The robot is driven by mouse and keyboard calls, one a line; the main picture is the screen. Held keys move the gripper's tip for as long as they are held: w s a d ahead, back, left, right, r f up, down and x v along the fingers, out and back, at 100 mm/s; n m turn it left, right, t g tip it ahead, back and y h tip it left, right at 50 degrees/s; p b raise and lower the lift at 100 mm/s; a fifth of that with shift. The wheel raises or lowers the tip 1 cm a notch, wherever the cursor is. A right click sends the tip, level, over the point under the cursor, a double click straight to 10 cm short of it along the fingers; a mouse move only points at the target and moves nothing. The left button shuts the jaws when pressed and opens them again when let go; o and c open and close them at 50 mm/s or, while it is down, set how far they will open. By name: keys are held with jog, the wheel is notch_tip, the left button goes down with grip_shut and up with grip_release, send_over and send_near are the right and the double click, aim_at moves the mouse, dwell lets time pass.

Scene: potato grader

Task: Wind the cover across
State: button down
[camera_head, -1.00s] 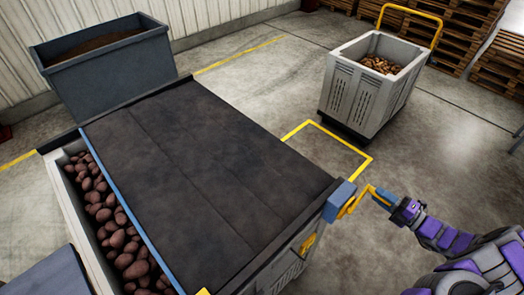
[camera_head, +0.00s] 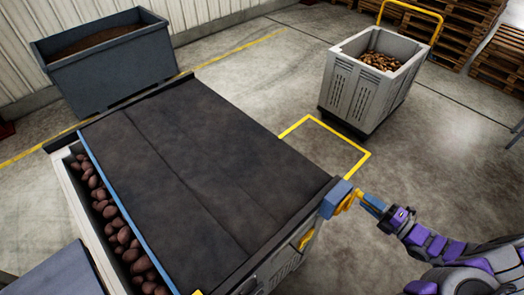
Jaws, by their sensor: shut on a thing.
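The dark cover (camera_head: 200,170) lies over most of the potato bin, with a blue bar (camera_head: 115,200) along its left edge. Potatoes (camera_head: 115,230) show in a narrow open strip at the left. A yellow crank (camera_head: 350,199) sits on a blue housing (camera_head: 336,197) at the bin's right corner. My gripper (camera_head: 372,204), at the end of the purple and grey arm, is shut on the crank's blue handle, just right of the housing. The fingertips are small and partly hidden by the handle.
A grey tub of dark soil-like material (camera_head: 100,70) stands behind the bin. A light grey crate (camera_head: 365,95) with potatoes stands at the back right, near a yellow floor outline (camera_head: 325,125). Pallets (camera_head: 470,30) are stacked far right. Open floor lies right of the bin.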

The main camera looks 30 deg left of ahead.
jog(key=shift+f, duration=0.1)
jog(key=s+a+f, duration=0.3)
jog(key=s+f, duration=0.6)
jog(key=s, duration=0.1)
jog(key=shift+s+a, duration=0.15)
jog(key=shift+a, duration=0.05)
dwell(0.9)
jog(key=shift+r, duration=0.1)
